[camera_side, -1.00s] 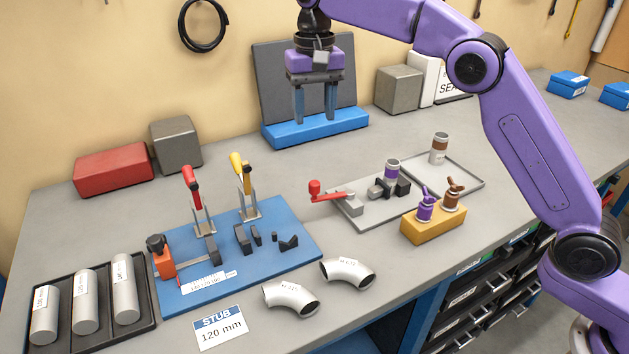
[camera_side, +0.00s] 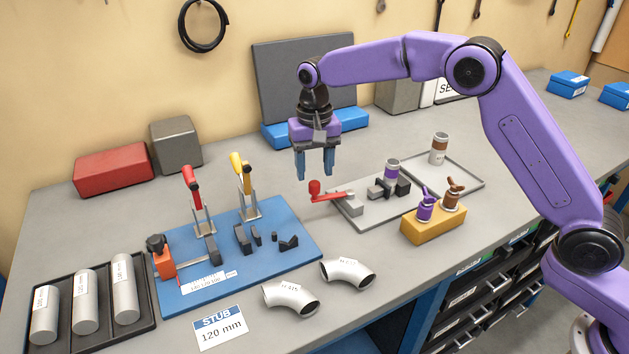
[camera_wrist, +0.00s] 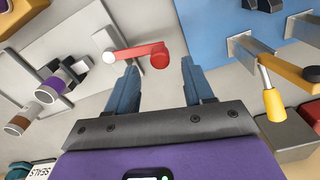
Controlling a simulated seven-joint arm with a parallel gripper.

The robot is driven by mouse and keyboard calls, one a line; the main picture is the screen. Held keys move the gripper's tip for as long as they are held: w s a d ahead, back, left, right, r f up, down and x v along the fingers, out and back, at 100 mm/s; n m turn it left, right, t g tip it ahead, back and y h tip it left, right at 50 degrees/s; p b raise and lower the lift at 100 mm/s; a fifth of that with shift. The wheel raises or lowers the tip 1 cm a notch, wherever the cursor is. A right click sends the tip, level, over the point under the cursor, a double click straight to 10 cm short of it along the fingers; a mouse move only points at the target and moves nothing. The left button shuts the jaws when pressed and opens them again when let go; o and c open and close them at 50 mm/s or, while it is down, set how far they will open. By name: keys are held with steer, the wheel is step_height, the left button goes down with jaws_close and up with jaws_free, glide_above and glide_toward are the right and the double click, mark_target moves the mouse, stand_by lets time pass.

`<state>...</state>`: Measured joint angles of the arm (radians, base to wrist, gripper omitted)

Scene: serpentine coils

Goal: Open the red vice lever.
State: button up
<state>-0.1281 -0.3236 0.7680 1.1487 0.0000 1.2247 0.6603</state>
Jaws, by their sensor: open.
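The red vice lever (camera_side: 328,196) lies out to the left of a small grey vice (camera_side: 384,190) on a grey plate, with a round red knob (camera_side: 314,187) standing at its free end. My gripper (camera_side: 315,177) is open and empty above the knob, with its blue fingers pointing down. In the wrist view the lever (camera_wrist: 138,52) shows beyond the fingertips, and its knob (camera_wrist: 159,57) lies between the lines of the two fingers (camera_wrist: 158,68). I see no contact between fingers and knob. The vice has a purple-banded cylinder (camera_side: 392,170) standing at its jaws.
A blue fixture board (camera_side: 290,255) with a red-handled clamp (camera_side: 192,185) and a yellow-handled clamp (camera_side: 242,172) is left of the lever. A yellow block (camera_side: 433,228) stands right. Two pipe elbows (camera_side: 290,298) (camera_side: 347,272) lie in front. Bare bench lies around the knob.

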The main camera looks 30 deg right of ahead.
mark_target(315, 182)
steer(key=shift+f, duration=2.1)
jaws_close()
